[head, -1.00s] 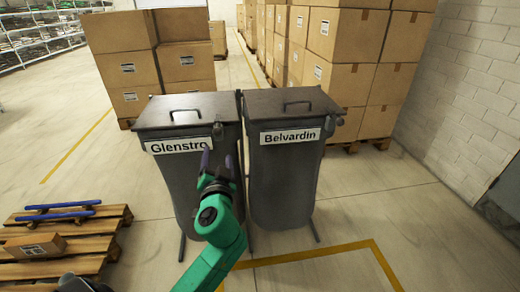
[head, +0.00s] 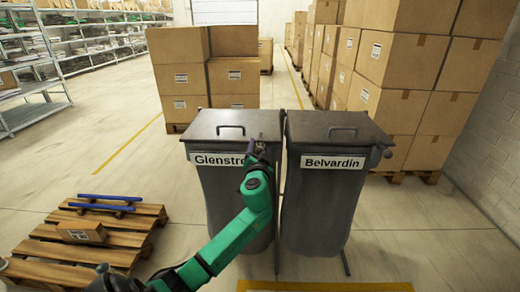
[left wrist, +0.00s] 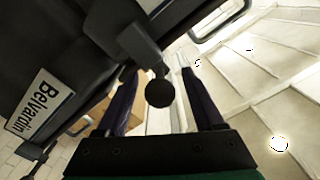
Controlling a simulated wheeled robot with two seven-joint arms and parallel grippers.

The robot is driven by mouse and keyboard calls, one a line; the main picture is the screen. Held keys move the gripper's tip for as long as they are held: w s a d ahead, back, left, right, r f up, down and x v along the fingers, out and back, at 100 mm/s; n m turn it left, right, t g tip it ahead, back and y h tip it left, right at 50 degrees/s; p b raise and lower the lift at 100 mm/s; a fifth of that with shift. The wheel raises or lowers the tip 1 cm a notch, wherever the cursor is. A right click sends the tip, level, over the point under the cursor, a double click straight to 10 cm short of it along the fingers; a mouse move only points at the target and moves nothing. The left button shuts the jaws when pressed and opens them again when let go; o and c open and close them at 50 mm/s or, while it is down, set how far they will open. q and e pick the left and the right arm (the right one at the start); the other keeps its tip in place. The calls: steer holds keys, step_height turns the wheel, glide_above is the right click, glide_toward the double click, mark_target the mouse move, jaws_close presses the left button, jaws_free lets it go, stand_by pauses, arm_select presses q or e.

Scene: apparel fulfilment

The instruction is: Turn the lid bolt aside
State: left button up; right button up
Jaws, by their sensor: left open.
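Two dark grey bins stand side by side: the Glenstro bin (head: 228,190) and the Belvardin bin (head: 318,205). Both lids are down. My left gripper (head: 258,152) is at the front right corner of the Glenstro lid (head: 225,124) and covers most of the bolt there. In the left wrist view, a dark bolt with a round knob (left wrist: 160,93) shows between the open fingers of my left gripper (left wrist: 163,92), apart from both. The Belvardin bolt (head: 384,151) is at its lid's right corner; the Belvardin label (left wrist: 38,108) also shows in the wrist view. My right gripper is not in view.
A wooden pallet (head: 80,238) with a small carton (head: 82,232) and blue bars (head: 110,198) lies at the left. Stacked cartons (head: 235,82) stand behind the bins, more (head: 425,65) at the right. The floor in front is clear.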

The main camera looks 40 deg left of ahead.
arm_select(q)
jaws_close()
stand_by(1.3)
